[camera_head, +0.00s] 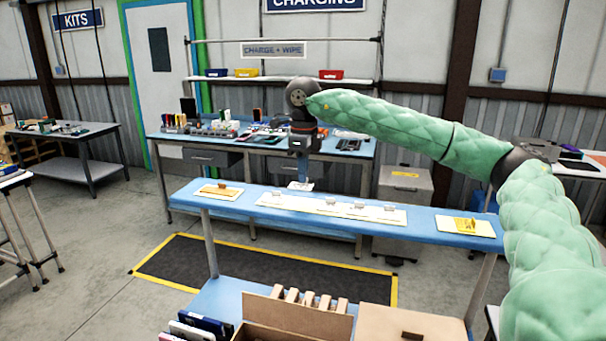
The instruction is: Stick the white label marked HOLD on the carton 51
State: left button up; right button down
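My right gripper (302,172) points down over the back edge of the blue shelf (230,208). A small white label (300,186) shows at its fingertips, and the fingers look shut on it; its print is too small to read. Below it, a long white strip (318,208) bears several small label pieces, with a gap under the gripper. An open brown carton (295,318) and a closed brown carton (412,323) stand at the bottom edge. No number 51 is readable on either. My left gripper is not in view.
A card with an orange-brown piece (221,191) lies at the shelf's left, one with a yellow piece (465,225) at its right. A cluttered blue workbench (270,148) stands behind. Dark flat items (200,325) stand left of the open carton. Space between shelf and cartons looks free.

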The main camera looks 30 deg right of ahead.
jog(key=shift+r+p, duration=0.3)
jog(key=shift+r, duration=0.75)
